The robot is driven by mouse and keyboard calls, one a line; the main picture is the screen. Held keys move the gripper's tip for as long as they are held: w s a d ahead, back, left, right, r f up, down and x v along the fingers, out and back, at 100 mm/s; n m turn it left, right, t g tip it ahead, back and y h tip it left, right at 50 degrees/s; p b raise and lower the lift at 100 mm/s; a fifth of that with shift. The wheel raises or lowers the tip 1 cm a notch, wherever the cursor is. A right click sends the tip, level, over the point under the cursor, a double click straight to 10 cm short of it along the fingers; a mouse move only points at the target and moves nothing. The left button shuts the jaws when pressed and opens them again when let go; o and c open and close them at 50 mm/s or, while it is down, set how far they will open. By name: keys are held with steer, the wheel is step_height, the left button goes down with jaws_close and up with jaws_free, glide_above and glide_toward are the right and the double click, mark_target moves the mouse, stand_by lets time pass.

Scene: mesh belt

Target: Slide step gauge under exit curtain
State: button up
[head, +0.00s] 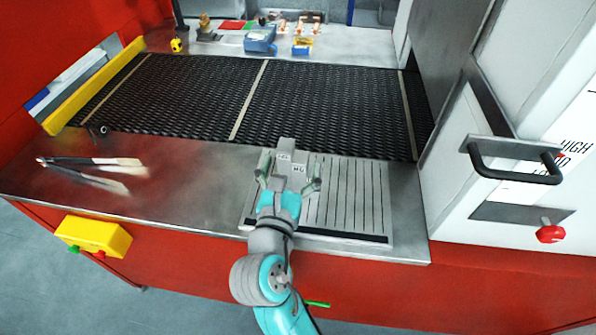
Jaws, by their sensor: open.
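A small grey stepped block with dark markings, which looks like the step gauge (292,158), stands at the back edge of a slotted metal plate, close to the belt's front edge. My gripper (290,176) is open, with one finger on each side of the block. I cannot tell whether the fingers touch it, and its lower part is hidden by my gripper. The black mesh belt (310,100) runs left to right behind it. At the right, the belt passes under a dark grey panel (445,50), which may be the exit curtain; its lower edge is hard to make out.
The slotted plate (355,205) lies on the steel front ledge (190,200). Tongs (90,162) lie at the ledge's left. A machine door with a black handle (510,165) stands at the right. Several small items, including a blue box (260,40), stand behind the belt. The belt is clear.

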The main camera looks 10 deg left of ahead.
steer(key=c, duration=1.7)
steer(key=shift+r, duration=0.2)
